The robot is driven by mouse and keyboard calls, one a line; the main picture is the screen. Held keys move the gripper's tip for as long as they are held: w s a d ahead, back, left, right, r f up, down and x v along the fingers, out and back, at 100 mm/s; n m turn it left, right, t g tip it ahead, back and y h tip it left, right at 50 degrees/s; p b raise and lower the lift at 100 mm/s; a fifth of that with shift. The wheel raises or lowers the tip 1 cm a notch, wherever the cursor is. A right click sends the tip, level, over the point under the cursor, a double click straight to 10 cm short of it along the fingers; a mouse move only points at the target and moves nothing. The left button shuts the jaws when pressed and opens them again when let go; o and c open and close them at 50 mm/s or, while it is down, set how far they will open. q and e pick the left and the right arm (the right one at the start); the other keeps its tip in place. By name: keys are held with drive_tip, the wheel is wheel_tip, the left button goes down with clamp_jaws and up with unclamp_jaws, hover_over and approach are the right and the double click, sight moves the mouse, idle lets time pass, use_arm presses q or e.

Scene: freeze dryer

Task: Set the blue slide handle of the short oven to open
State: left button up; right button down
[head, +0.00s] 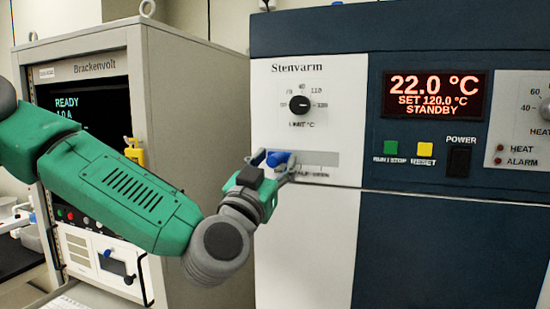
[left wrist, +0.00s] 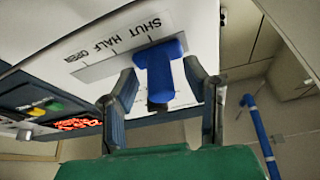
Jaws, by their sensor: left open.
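The short oven (head: 305,220) is the white and dark blue unit marked Stenvarm. Its blue slide handle (head: 279,158) sits at the left part of a grey scale plate (head: 325,158). In the left wrist view the blue handle (left wrist: 160,62) is by the SHUT word; HALF and OPEN follow along the plate (left wrist: 98,68). My left gripper (head: 270,163) is at the handle. In the left wrist view its two open fingers (left wrist: 162,88) stand one on each side of the handle, with gaps visible. My right gripper is not in view.
A dial (head: 299,104) is above the slide. A display (head: 433,96), a green button (head: 390,148), a yellow button (head: 425,149) and a power switch (head: 459,162) are to the right. A grey Brackenvolt cabinet (head: 200,110) stands left, behind my left arm.

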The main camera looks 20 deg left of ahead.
use_arm(q)
clamp_jaws()
drive_tip(key=d, duration=0.5)
drive_tip(key=d+b, duration=0.1)
drive_tip(key=d, duration=0.2)
drive_tip(key=shift+s+d, duration=0.25)
drive_tip(key=shift+d, duration=0.05)
drive_tip(key=shift+w+a, duration=0.1)
drive_tip(key=shift+a, duration=0.2)
unclamp_jaws()
drive_tip(key=shift+d, duration=0.3)
drive_tip(key=shift+d, duration=0.1)
